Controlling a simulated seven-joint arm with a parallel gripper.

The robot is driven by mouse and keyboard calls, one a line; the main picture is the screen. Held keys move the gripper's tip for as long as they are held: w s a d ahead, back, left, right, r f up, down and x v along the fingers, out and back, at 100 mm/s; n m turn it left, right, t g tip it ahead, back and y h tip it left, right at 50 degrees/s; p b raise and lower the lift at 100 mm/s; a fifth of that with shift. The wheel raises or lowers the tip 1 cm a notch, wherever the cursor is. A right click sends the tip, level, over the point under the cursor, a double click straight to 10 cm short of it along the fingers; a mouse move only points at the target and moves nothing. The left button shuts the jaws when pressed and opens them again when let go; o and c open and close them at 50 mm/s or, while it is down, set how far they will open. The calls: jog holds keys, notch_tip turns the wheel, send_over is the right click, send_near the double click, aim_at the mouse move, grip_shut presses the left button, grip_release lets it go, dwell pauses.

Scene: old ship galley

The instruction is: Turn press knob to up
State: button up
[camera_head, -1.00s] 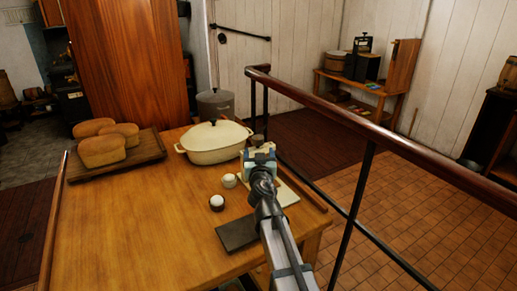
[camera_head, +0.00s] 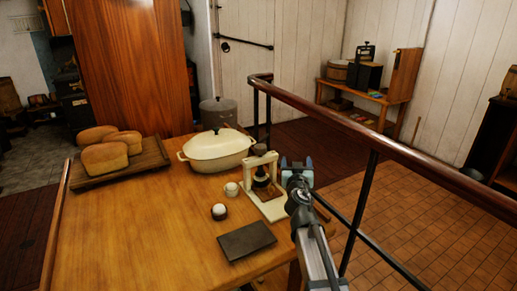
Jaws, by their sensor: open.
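The press (camera_head: 265,205) is a cream frame on a flat cream base, standing upright at the right side of the wooden table. A dark rounded knob (camera_head: 261,150) shows at its top; its exact setting is too small to tell. A dark part sits inside the frame. My gripper (camera_head: 296,162) is open and empty, just right of the press near the table's right edge. Its two fingers point away from me and appear apart from the press.
A cream lidded pot (camera_head: 217,150) stands left of the press, with a grey pot (camera_head: 217,112) behind. Bread loaves on a board (camera_head: 150,160) are far left. A railing (camera_head: 370,130) runs along the right.

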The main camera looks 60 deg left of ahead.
jog(key=w, duration=0.1)
jog(key=n+g+y, duration=0.3)
jog(key=n+g, duration=0.2)
jog(key=g, duration=0.3)
send_near(258, 147)
jog(key=a, duration=0.4)
jog(key=w+a, duration=0.1)
jog(key=a, duration=0.3)
jog(key=w+a+f, duration=0.1)
jog(key=a, duration=0.3)
jog(key=shift+w+f, duration=0.1)
jog(key=shift+w, duration=0.15)
jog(key=c, duration=0.9)
jog(key=shift+g, duration=0.4)
jog(key=shift+c, duration=0.3)
